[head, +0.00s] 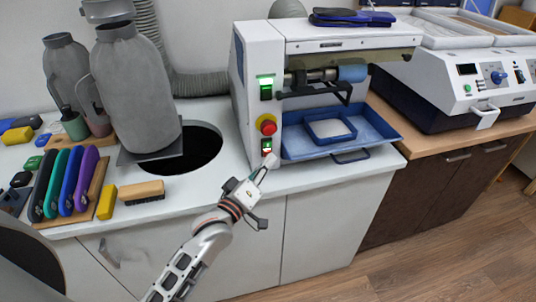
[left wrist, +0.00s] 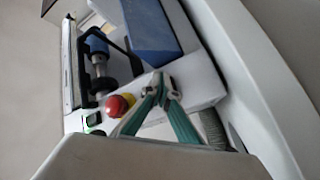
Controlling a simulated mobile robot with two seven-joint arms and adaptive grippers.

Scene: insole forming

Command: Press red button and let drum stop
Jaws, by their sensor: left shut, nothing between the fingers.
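The red button (head: 268,126), a round mushroom knob on a yellow base, is on the front of the white machine (head: 258,60). It also shows in the left wrist view (left wrist: 116,106), just left of my fingers. The drum (head: 352,73) is a blue roller on a metal shaft above the tray; whether it turns cannot be told. My left gripper (head: 269,163) is shut and empty, below the red button near a small lit switch (head: 266,147). Its teal fingers (left wrist: 160,82) come together in the wrist view. My right gripper is not in view.
A blue tray (head: 375,124) juts from the machine, right of my left gripper. A lit green switch (head: 266,90) is above the red button. Grey bottles (head: 132,75), a dark round hole (head: 200,150) and a wooden brush (head: 141,191) are to the left.

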